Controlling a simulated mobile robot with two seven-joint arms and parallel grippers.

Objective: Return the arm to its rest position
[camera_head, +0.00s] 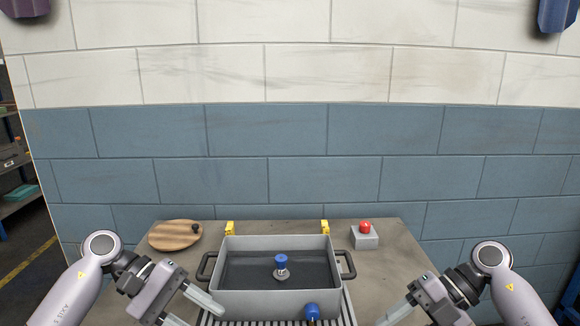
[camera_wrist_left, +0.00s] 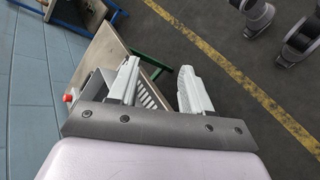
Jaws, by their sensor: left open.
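My left gripper (camera_head: 197,309) is at the lower left of the head view, open and empty, beside the left side of the grey bin. In the left wrist view its two pale fingers (camera_wrist_left: 158,92) stand apart with nothing between them. My right gripper (camera_head: 396,310) is at the lower right of the head view, to the right of the bin. Part of it is cut off by the frame's lower edge, and I cannot tell its opening. Both arms are bent inward over the table's front corners.
A grey bin (camera_head: 252,303) with black side handles stands mid-table, holding a blue-topped knob (camera_head: 281,266). A blue cylinder (camera_head: 312,311) is at its front, above rollers. A round wooden board (camera_head: 174,235) lies back left. A red button box (camera_head: 364,238) stands back right. A wall rises behind.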

